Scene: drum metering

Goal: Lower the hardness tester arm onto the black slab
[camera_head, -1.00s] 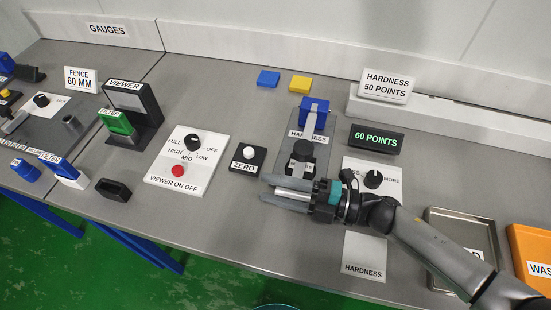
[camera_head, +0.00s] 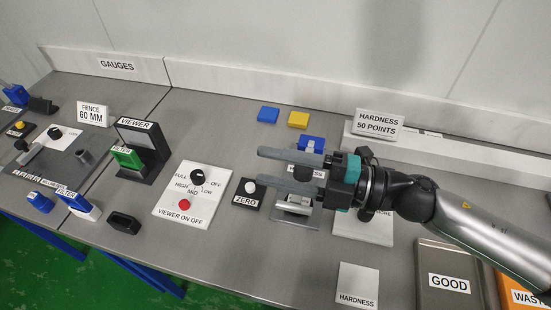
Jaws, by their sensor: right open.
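The hardness tester has a blue block (camera_head: 311,144) at its back and a grey base with a HARDNESS label, mostly behind my right gripper. A silver cylinder (camera_head: 293,206) shows at its front end, just below the fingers; I cannot tell whether it belongs to the tester's arm. The black slab cannot be made out, as the gripper covers the tester's middle. My right gripper (camera_head: 261,169) is open, its fingers pointing left above the tester, with nothing seen between them. My left gripper is not in view.
A ZERO button box (camera_head: 249,194) and viewer panel (camera_head: 190,194) stand left of the tester. A partly covered dial panel (camera_head: 365,230) is to its right. The GOOD tray (camera_head: 450,262) is at right.

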